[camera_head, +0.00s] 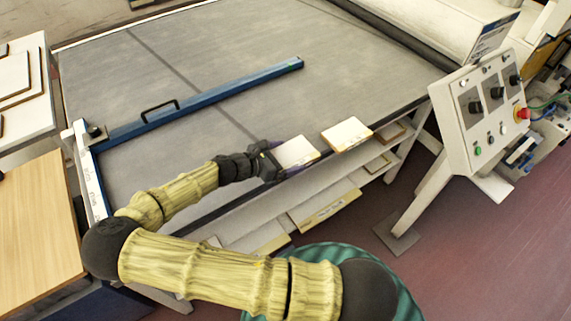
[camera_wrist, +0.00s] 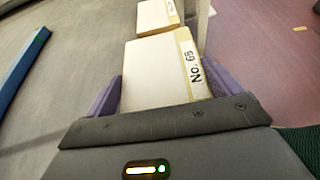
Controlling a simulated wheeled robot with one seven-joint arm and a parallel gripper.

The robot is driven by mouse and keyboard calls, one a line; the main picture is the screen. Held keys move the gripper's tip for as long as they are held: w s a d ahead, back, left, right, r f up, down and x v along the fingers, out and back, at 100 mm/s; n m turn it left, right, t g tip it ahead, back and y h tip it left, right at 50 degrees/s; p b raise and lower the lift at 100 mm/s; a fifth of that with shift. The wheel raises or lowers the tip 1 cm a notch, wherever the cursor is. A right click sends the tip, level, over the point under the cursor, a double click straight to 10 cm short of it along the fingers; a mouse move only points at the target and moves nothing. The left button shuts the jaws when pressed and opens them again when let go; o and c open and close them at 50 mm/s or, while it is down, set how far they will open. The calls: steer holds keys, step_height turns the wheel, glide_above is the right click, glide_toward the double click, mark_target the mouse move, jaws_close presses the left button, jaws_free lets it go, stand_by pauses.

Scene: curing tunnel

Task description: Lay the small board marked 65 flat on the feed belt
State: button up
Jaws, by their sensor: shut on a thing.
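The small board marked "No. 65" (camera_wrist: 155,75) is white with a label strip along its right edge in the wrist view. My gripper (camera_wrist: 160,90) is shut on it, with a purple finger on each side. In the head view the board (camera_head: 296,151) is at the near edge of the grey feed belt (camera_head: 230,50), held by my gripper (camera_head: 284,160). It looks about level, but I cannot tell whether it touches the belt.
A second white board (camera_head: 347,134) sits at the belt's near edge, just beyond the held one. A blue bar with a handle (camera_head: 200,103) crosses the belt. A control panel (camera_head: 485,110) stands at the right. Shelves with boards (camera_head: 325,206) are below the edge.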

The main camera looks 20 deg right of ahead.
steer(key=shift+f, duration=0.1)
steer(key=shift+f+p, duration=0.3)
steer(key=shift+f, duration=1.7)
steer(key=shift+f, duration=0.1)
steer(key=o, duration=0.7)
steer(key=shift+o, duration=0.2)
steer(key=b+v, duration=0.2)
steer(key=v, duration=1)
steer(key=shift+b, duration=0.35)
steer(key=shift+w, duration=0.1)
